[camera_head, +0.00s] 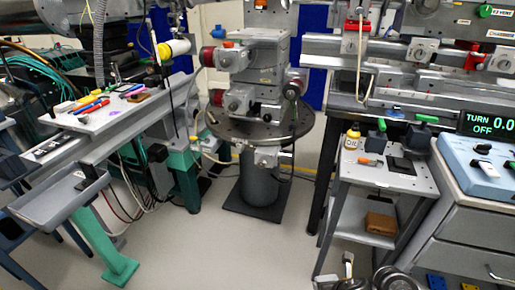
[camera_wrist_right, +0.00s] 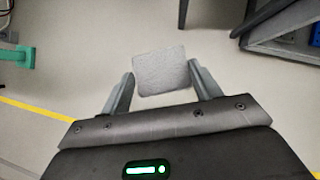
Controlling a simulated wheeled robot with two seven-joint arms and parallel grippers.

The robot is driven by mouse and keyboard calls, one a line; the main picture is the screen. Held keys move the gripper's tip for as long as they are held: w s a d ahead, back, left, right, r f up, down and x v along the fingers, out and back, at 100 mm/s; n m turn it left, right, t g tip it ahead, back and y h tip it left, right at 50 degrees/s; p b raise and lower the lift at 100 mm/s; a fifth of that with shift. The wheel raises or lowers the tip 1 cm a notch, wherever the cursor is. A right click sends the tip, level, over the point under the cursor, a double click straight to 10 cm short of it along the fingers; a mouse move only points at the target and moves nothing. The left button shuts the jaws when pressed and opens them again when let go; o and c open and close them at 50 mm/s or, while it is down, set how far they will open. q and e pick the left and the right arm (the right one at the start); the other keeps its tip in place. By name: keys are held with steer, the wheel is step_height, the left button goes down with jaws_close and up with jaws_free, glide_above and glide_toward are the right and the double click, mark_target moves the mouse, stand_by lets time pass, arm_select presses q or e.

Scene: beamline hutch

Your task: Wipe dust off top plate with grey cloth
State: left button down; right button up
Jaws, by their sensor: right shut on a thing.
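The grey cloth (camera_wrist_right: 160,70) is a small, light grey, roughly square piece in the right wrist view. My right gripper (camera_wrist_right: 162,78) is shut on it, with a finger at each side, and the floor shows behind it. A stage with a flat grey top plate (camera_head: 255,39) stands on the round table in the middle of the head view. Dust on the plate is too small to make out. In the head view my right arm shows only at the bottom edge, well short of the stage. My left gripper is in neither view.
The round table (camera_head: 222,128) stands on a dark pedestal. A left bench (camera_head: 110,120) holds pens and tools. A right cart (camera_head: 350,172) bears an oil bottle (camera_head: 351,140) and tools, beside a drawer cabinet (camera_head: 465,225). The floor (camera_head: 215,250) in front is clear.

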steer(key=w+a+r+n+g+y, duration=0.3)
steer(key=a+r+n+g+y, duration=0.4)
steer(key=a+n, duration=0.75)
steer(key=d+r+n+g+h, duration=0.2)
steer(key=d+r+n, duration=0.5)
steer(key=r, duration=0.3)
steer(key=s+d+r+n+g+h, duration=0.1)
steer(key=d+r+n+g+h, duration=0.1)
steer(key=d+r+n, duration=0.6)
step_height(320, 180, up, 4)
steer(key=shift+d+f+g, duration=0.2)
steer(key=shift+d+g, duration=0.15)
steer(key=shift+g, duration=0.35)
